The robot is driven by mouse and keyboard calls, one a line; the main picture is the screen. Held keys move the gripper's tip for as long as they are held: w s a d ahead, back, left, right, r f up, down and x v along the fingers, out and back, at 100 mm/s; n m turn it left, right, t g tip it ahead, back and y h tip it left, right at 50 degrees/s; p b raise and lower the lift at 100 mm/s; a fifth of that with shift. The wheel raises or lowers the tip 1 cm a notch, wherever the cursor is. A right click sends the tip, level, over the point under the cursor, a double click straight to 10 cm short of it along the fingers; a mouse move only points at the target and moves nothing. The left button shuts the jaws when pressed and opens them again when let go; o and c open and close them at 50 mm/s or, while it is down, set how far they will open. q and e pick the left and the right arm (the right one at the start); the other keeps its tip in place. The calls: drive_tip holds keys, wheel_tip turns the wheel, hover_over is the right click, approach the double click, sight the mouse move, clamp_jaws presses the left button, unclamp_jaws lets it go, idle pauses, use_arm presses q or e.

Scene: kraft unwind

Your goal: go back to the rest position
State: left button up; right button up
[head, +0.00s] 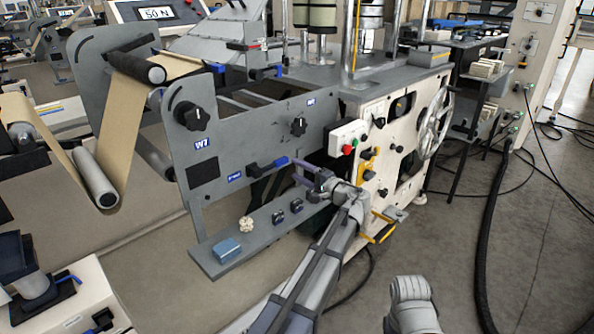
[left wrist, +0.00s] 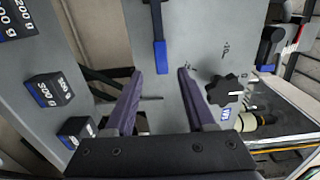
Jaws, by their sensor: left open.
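My left gripper (head: 304,174) is open in front of the grey side plate of the unwind stand, its arm coming up from the bottom of the head view. In the left wrist view its two purple-grey fingers (left wrist: 160,78) stand apart with nothing held between them. A lever with a blue handle (left wrist: 160,56) shows just beyond and between the fingertips, apart from them. In the head view a blue-tipped lever (head: 279,162) is on the plate left of the gripper. My right gripper is not in view.
A black knob (left wrist: 226,91) is right of the fingers. A handwheel (head: 434,124) stands right. Floor at right is open, crossed by a black hose (head: 488,230).

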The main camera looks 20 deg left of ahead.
use_arm(q)
drive_tip(key=s+d+f+n+g+h, duration=0.1)
drive_tip(key=s+d+f+g+h, duration=0.3)
drive_tip(key=s+d+f+h, duration=0.75)
drive_tip(key=s+d+f+g+h, duration=0.2)
drive_tip(key=s+d+f, duration=0.4)
drive_tip(key=s, duration=0.5)
drive_tip(key=s+d+f+g+h, duration=0.1)
drive_tip(key=s+d+f+h, duration=0.15)
drive_tip(key=s+d, duration=0.75)
wheel_tip(320, 180, up, 30)
drive_tip(key=a+p, duration=0.1)
drive_tip(key=p, duration=3)
drive_tip(key=shift+s+y+p, duration=0.2)
drive_tip(key=shift+y+p, duration=0.1)
drive_tip(key=shift+p, duration=0.1)
drive_tip(key=shift+f, duration=0.1)
